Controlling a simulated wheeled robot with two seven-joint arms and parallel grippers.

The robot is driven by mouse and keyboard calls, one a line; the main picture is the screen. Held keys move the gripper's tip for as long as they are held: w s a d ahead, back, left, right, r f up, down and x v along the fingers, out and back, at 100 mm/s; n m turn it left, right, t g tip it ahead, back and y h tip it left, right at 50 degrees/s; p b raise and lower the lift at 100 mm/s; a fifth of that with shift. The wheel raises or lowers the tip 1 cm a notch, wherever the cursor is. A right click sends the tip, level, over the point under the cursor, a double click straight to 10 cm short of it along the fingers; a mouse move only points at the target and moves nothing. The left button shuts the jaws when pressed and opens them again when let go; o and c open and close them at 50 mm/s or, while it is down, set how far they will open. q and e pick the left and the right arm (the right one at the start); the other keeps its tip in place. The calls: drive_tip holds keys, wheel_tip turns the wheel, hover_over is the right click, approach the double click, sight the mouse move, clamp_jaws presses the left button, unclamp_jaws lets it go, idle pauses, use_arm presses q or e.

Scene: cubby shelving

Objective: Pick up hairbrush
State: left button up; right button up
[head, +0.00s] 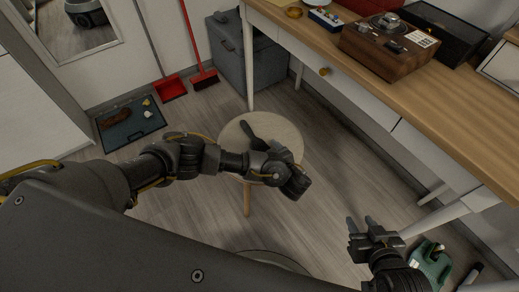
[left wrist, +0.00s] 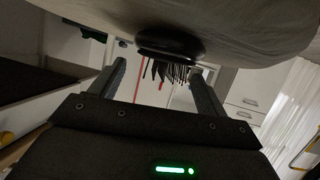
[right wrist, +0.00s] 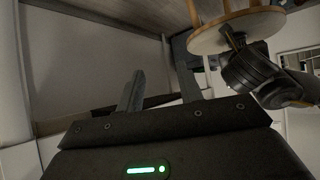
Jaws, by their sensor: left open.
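The hairbrush (head: 252,134) lies on the round stool (head: 232,128). Its dark handle shows in the head view, pointing up and left; the rest is hidden behind my left gripper (head: 294,184). In the left wrist view, the brush head (left wrist: 168,50) rests against the stool seat (left wrist: 255,30), with its bristles pointing away from the seat. My left gripper (left wrist: 159,76) is open there, its fingers apart on either side of the bristles, holding nothing. My right gripper (head: 360,222) is open and empty, low to the right of the stool. It also shows in the right wrist view (right wrist: 161,76).
A wooden desk (head: 440,115) with a brown device (head: 385,45) on it runs along the right. A grey bin (head: 245,55), red dustpan (head: 170,88) and dark tray (head: 128,130) stand behind. A green object (head: 430,262) lies at lower right. Floor is clear between stool and desk.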

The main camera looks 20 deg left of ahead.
use_arm(q)
drive_tip(key=shift+b+x, duration=0.45)
drive_tip(key=shift+x, duration=0.35)
drive_tip(key=c, duration=1.1)
use_arm(e)
drive_tip(key=a+r+t, duration=0.1)
drive_tip(key=w+a+r+t+y, duration=0.1)
drive_tip(key=w+a+r+n+y, duration=0.1)
drive_tip(key=r, duration=0.1)
drive_tip(key=shift+w+a+t, duration=0.1)
drive_tip(key=shift+a+t, duration=0.05)
drive_tip(key=shift+t, duration=0.25)
use_arm(q)
drive_tip(key=shift+r, duration=0.1)
